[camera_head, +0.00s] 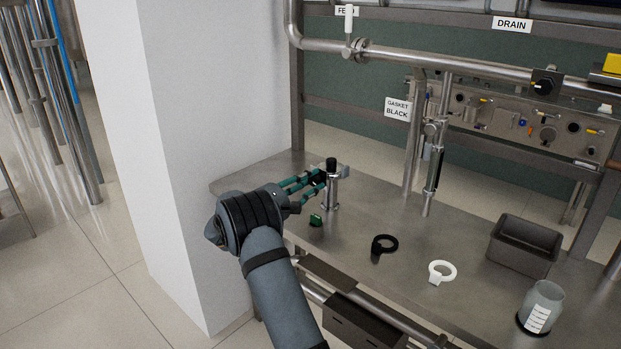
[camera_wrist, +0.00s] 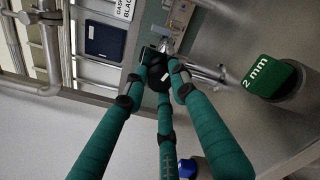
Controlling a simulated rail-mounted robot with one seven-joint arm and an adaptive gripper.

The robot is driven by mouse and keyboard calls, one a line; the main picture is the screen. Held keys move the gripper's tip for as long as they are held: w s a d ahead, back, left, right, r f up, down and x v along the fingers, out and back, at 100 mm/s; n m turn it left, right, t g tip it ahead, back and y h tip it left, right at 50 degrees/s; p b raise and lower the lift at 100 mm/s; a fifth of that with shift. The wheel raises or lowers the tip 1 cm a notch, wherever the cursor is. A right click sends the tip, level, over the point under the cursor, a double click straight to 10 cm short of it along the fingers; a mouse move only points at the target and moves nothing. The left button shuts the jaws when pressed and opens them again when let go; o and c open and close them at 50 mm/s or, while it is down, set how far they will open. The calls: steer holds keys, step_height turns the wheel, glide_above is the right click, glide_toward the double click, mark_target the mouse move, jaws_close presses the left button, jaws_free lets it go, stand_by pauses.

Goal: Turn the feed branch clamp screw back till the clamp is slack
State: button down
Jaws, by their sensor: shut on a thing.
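My gripper (camera_head: 314,182), with teal fingers, reaches in from the left over the steel bench. It is beside a short upright steel fitting (camera_head: 332,192) with a black top. In the wrist view the fingers (camera_wrist: 160,76) close together around a small dark knob (camera_wrist: 157,70), apparently the feed branch clamp screw. The fingertips hide much of it, and bright metal shows just beyond. The clamp itself is mostly hidden, so whether it is tight or slack cannot be told.
A green piece (camera_head: 316,220), marked "2 mm" in the wrist view (camera_wrist: 262,78), stands close to the gripper. A black ring (camera_head: 384,243), a white ring (camera_head: 442,272), a grey bin (camera_head: 524,246) and a jar (camera_head: 541,304) are to the right. Pipes rise behind.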

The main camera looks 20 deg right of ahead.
steer(key=shift+a+f+n, duration=0.15)
steer(key=shift+n, duration=0.45)
steer(key=c, duration=1.7)
jaws_free()
steer(key=shift+w, duration=0.1)
steer(key=o, duration=0.3)
steer(key=v, duration=1.2)
steer(key=x, duration=1.2)
steer(key=shift+d, duration=0.2)
